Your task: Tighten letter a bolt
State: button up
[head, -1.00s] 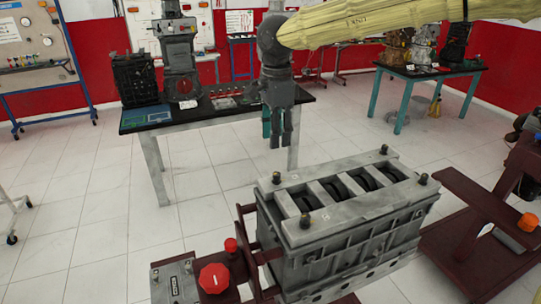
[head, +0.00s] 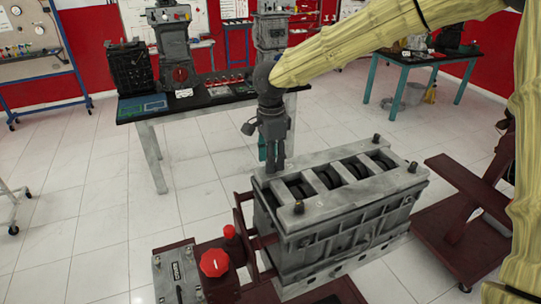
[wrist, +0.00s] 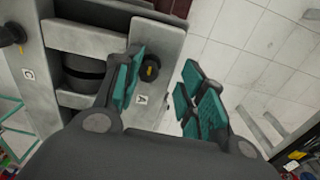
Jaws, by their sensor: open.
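The engine block (head: 330,240) is grey, with bolts at its top corners. In the wrist view a dark bolt (wrist: 151,68) stands on the end bar next to a small white letter A label (wrist: 141,99). My gripper (head: 272,160) points down over the block's far left corner. In the wrist view the gripper's teal fingers (wrist: 163,62) are spread, with bolt A between them, nearer the left finger. I cannot tell whether a finger touches it. In the head view this bolt is hidden by my gripper.
Another bolt (wrist: 12,34) near a letter C label (wrist: 28,75) is at left in the wrist view. A red knob (head: 214,263) is on the stand before the block. A worktable (head: 190,104) with engine parts stands behind.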

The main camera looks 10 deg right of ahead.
jog(key=shift+s+d+r, duration=0.1)
jog(key=shift+s+r, duration=0.25)
jog(key=shift+s, duration=0.3)
jog(key=shift+s+r, duration=0.3)
jog(key=shift+s, duration=0.3)
jog(key=shift+c, duration=0.2)
jog(key=shift+w+f, duration=0.1)
jog(key=shift+w, duration=0.05)
jog(key=c, duration=0.3)
jog(key=shift+w+f, duration=0.4)
jog(key=shift+w, duration=0.3)
grip_shut()
jog(key=shift+s+r, duration=0.2)
jog(key=shift+s, duration=0.05)
jog(key=shift+w, duration=0.1)
